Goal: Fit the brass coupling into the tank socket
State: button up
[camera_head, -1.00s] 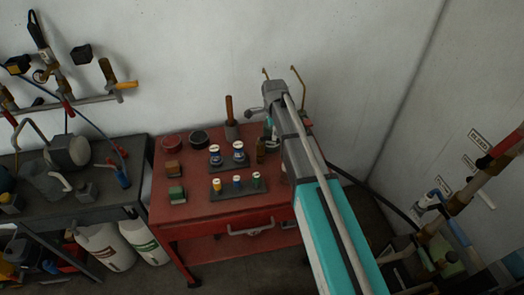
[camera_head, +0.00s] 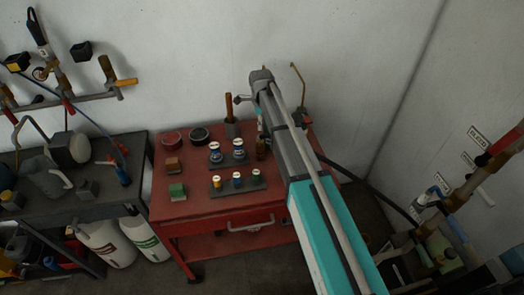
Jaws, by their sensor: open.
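My arm reaches from the lower right up over the red cart (camera_head: 205,207), and its grey far joint is above the cart's back edge. My gripper does not show; the arm hides the area behind and below it. I cannot pick out the brass coupling with certainty. Brass-coloured fittings sit on the pipe at the left wall (camera_head: 107,68). Pipework with a red-handled part (camera_head: 505,150) stands at the right. I cannot tell which part is the tank socket.
A dark bench (camera_head: 70,215) stands left, with white jugs (camera_head: 105,243) beneath. A black hose runs right of the cart.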

aim_at(261, 138)
jog(key=shift+f+b, duration=3.9)
jog(key=shift+f, duration=0.2)
jog(key=shift+s+a+f+b, duration=0.1)
jog(key=shift+a+f+b, duration=0.05)
jog(key=shift+f+b, duration=1.2)
jog(key=shift+a+f+b, duration=0.1)
jog(key=shift+f+b, duration=1.15)
jog(key=shift+b, duration=0.05)
grip_shut()
